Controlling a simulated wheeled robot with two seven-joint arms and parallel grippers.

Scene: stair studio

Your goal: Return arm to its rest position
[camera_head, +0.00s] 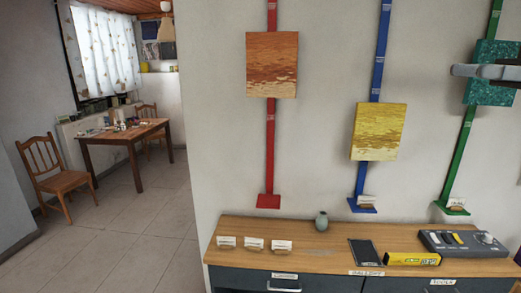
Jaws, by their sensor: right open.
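My right gripper (472,72) enters from the right edge, with a pale grey finger pointing left and a dark part behind it. It is open, and I see nothing held in it. It overlaps the teal canvas (490,54), which hangs on the wall at the upper right. The gripper hides part of this canvas, and I cannot tell whether they touch. The rest of my right arm is out of the frame. My left gripper is not in view.
An orange canvas (271,65) and a yellow canvas (378,132) hang along red (270,150) and blue (379,60) strips. Below, a wooden counter (330,236) holds cards, a small vase (321,221), a dark tablet (364,252), a yellow box (412,259) and a grey console (462,243). Open floor lies left.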

